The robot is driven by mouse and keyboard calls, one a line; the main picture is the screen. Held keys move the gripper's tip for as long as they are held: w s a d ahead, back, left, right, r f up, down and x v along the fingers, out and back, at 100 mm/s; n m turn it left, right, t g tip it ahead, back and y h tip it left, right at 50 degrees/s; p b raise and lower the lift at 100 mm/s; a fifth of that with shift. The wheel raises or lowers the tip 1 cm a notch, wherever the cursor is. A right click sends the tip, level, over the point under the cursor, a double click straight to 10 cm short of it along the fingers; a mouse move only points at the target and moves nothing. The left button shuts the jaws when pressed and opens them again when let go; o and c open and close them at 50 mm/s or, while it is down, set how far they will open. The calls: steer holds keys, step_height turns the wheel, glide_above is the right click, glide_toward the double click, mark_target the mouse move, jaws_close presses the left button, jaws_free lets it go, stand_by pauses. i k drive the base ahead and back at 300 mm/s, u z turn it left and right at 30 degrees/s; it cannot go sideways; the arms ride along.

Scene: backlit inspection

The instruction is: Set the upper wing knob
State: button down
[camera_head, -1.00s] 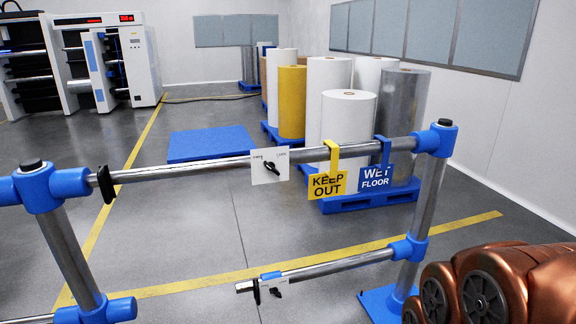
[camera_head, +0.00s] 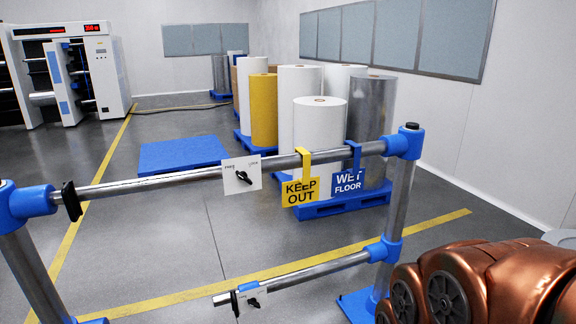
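The upper wing knob (camera_head: 238,180) is a small black knob on a white plate (camera_head: 254,172) fixed to the upper rail (camera_head: 160,183). Its wing looks tilted, and the print on the plate is too small to read. A lower black wing knob (camera_head: 254,302) sits on a smaller plate on the lower rail (camera_head: 310,268). My gripper is not in view. Copper-coloured links of my arm show at the lower right, apart from the knobs.
A yellow KEEP OUT sign (camera_head: 300,192) and a blue WET FLOOR sign (camera_head: 348,184) hang from the upper rail, right of the knob. Blue-jointed posts (camera_head: 398,200) hold the rails. Rolls on blue pallets (camera_head: 345,200) and an empty blue pallet (camera_head: 182,154) stand behind. The floor left of centre is clear.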

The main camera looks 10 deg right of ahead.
mark_target(242, 175)
steer(key=u, duration=2)
steer(key=i, duration=0.95)
steer(key=z, duration=1.35)
